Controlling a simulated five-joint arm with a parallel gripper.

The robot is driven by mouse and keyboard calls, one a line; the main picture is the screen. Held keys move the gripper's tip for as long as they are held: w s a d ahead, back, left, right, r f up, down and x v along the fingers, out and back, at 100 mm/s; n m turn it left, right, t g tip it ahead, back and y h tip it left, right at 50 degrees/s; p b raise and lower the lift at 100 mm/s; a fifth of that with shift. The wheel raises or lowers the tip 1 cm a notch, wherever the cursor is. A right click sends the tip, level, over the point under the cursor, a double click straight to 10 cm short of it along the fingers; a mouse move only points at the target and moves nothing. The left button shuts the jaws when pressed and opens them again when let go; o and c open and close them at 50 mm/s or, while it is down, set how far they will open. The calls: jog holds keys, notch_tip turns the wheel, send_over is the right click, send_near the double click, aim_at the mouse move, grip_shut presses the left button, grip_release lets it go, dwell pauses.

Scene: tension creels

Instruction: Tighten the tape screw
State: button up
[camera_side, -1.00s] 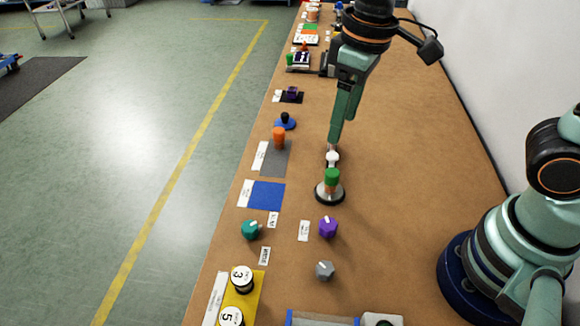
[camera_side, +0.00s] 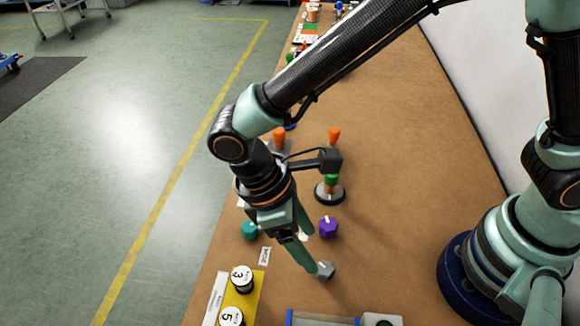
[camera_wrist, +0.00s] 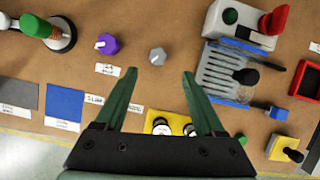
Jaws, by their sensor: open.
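Three faceted knobs with white pointer marks stand on the brown bench: a grey one (camera_side: 325,270), a purple one (camera_side: 328,227) and a teal one (camera_side: 250,230). The small labels are too blurred to tell which knob is the tape screw. My gripper (camera_side: 312,252) is open and empty, pointing down close to the grey knob. In the wrist view, the grey knob (camera_wrist: 157,56) shows between and slightly beyond my fingertips (camera_wrist: 160,72). The purple knob (camera_wrist: 107,44) lies left of my fingers there. I cannot tell whether a finger touches the grey knob.
A green-topped post on a round base (camera_side: 330,192) and an orange handle (camera_side: 334,135) stand farther back. In the wrist view, a grey slotted tray (camera_wrist: 210,72) and a red-lever box (camera_wrist: 225,15) are right.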

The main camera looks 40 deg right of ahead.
aim_at(326, 268)
jog(key=x, duration=0.8)
jog(key=shift+d+f, duration=0.15)
grip_shut()
